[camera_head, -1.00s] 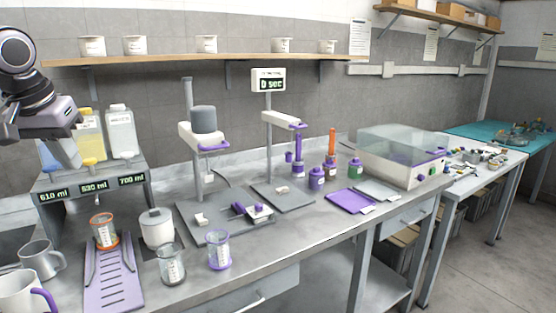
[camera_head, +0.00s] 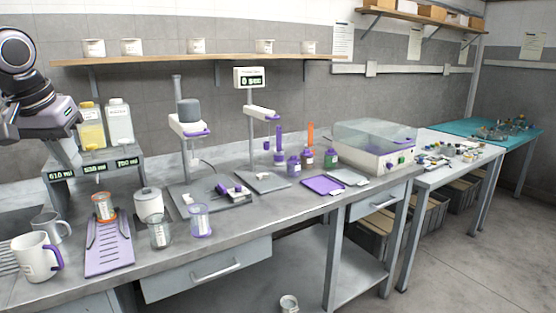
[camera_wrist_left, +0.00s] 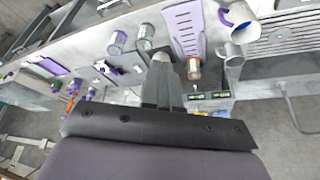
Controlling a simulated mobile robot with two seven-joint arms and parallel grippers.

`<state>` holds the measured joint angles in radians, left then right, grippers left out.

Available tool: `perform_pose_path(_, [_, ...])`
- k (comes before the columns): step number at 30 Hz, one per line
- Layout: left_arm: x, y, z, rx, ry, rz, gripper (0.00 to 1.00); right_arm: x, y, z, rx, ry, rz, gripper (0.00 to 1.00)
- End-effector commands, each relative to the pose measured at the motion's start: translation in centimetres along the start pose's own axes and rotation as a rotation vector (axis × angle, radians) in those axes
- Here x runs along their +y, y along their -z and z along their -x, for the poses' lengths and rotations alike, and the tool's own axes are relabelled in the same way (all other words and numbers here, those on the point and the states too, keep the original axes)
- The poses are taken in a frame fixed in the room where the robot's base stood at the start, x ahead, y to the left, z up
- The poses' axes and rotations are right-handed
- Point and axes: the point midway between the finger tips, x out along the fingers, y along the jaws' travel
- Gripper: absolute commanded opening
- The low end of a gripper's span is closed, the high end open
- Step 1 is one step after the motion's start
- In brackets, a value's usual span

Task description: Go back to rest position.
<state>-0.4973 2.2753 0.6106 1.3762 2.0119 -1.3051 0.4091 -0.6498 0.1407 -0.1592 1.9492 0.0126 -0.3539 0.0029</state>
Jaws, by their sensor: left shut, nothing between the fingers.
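My left gripper (camera_head: 72,165) is at the left of the head view, shut and empty. Its fingers hang in front of the bottle dispenser (camera_head: 95,164) and cover part of its left side. In the left wrist view the closed fingers (camera_wrist_left: 162,62) point toward the bench and hold nothing. My right gripper is not in view. An orange-rimmed beaker (camera_head: 104,208) stands at the dispenser on a purple slotted tray (camera_head: 109,250). It also shows in the left wrist view (camera_wrist_left: 193,70), close beside the fingers.
Two stand devices and a clear-lidded box (camera_head: 375,145) are farther right. A shelf (camera_head: 190,60) runs above. Floor at right is clear.

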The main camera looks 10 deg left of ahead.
Motion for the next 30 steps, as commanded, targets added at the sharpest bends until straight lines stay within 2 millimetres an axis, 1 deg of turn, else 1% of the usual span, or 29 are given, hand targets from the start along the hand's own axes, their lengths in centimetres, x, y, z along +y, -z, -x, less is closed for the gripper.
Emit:
perform_pose_path(1, [-2.1, -0.7, -1.7, -0.001, 0.008, 0.018, 0.00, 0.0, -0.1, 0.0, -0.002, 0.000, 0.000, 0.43])
perform_pose_path(3, [-4.6, -1.4, -3.6, 0.007, 0.023, 0.030, 0.00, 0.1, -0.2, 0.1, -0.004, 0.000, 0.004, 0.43])
perform_pose_path(5, [-6.6, -2.3, -5.3, 0.013, 0.036, 0.037, 0.00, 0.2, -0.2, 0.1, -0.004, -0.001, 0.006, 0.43])
perform_pose_path(6, [-8.0, -3.0, -6.6, 0.014, 0.045, 0.041, 0.00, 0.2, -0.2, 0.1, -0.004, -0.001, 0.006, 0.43])
perform_pose_path(8, [-10.0, -4.2, -8.6, 0.017, 0.058, 0.045, 0.00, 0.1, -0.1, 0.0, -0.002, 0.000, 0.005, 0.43])
perform_pose_path(9, [-11.3, -5.2, -10.0, 0.020, 0.067, 0.047, 0.00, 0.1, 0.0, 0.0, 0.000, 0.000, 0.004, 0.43])
perform_pose_path(11, [-13.1, -6.8, -12.2, 0.020, 0.079, 0.045, 0.00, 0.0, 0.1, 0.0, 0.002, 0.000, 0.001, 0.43])
perform_pose_path(12, [-14.3, -8.1, -13.8, 0.020, 0.087, 0.044, 0.00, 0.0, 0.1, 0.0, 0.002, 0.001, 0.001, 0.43])
perform_pose_path(14, [-15.7, -10.1, -16.2, 0.019, 0.096, 0.037, 0.00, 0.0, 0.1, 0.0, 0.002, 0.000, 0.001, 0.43])
perform_pose_path(15, [-16.5, -11.6, -17.8, 0.018, 0.100, 0.031, 0.00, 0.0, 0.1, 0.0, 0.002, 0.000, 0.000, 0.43])
perform_pose_path(17, [-17.4, -13.8, -20.1, 0.016, 0.105, 0.020, 0.00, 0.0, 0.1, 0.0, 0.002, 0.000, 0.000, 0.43])
perform_pose_path(19, [-18.1, -16.6, -22.7, 0.015, 0.105, 0.003, 0.00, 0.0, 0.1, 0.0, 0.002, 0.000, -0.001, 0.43])
perform_pose_path(20, [-18.2, -17.7, -23.8, 0.016, 0.104, -0.004, 0.00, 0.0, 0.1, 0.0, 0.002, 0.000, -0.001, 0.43])
perform_pose_path(21, [-18.3, -19.3, -25.2, 0.017, 0.103, -0.015, 0.00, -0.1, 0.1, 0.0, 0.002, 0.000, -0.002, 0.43])
perform_pose_path(23, [-18.1, -21.7, -27.2, 0.019, 0.096, -0.034, 0.00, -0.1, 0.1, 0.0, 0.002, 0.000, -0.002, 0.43])
perform_pose_path(24, [-17.8, -23.3, -28.6, 0.020, 0.090, -0.047, 0.00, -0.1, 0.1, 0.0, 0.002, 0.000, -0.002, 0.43])
perform_pose_path(26, [-17.1, -25.8, -30.4, 0.024, 0.079, -0.067, 0.00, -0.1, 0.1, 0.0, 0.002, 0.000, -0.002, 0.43])
perform_pose_path(27, [-16.4, -27.3, -31.6, 0.028, 0.070, -0.082, 0.00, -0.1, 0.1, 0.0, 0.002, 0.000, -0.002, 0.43])
perform_pose_path(29, [-15.2, -29.6, -33.3, 0.037, 0.053, -0.103, 0.00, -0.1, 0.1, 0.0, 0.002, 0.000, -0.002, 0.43])
perform_pose_path(30, [-14.3, -31.0, -34.3, 0.045, 0.041, -0.118, 0.00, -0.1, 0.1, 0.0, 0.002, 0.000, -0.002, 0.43])
